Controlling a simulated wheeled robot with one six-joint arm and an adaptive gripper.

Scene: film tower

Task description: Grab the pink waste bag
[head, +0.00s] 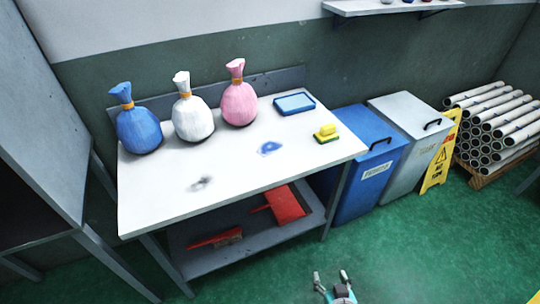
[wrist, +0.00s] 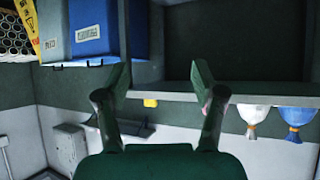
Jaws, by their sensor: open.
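The pink waste bag (head: 239,104) stands upright at the back of the white table (head: 235,185) in the head view, tied with an orange band. It is the rightmost of three bags, beside a white bag (head: 193,119) and a blue bag (head: 138,129). My gripper (head: 331,280) is low in the foreground, over the floor in front of the table and well apart from the bags. Its fingers are spread and empty. In the wrist view, which is upside down, the open gripper (wrist: 160,85) hides most of the pink bag behind its right finger.
A blue tray (head: 294,104) and a yellow-green sponge (head: 326,133) lie on the table's right part. Red items (head: 285,204) lie on its lower shelf. Bins (head: 370,165), a yellow sign (head: 440,155) and stacked tubes (head: 500,125) stand right. Green floor ahead is clear.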

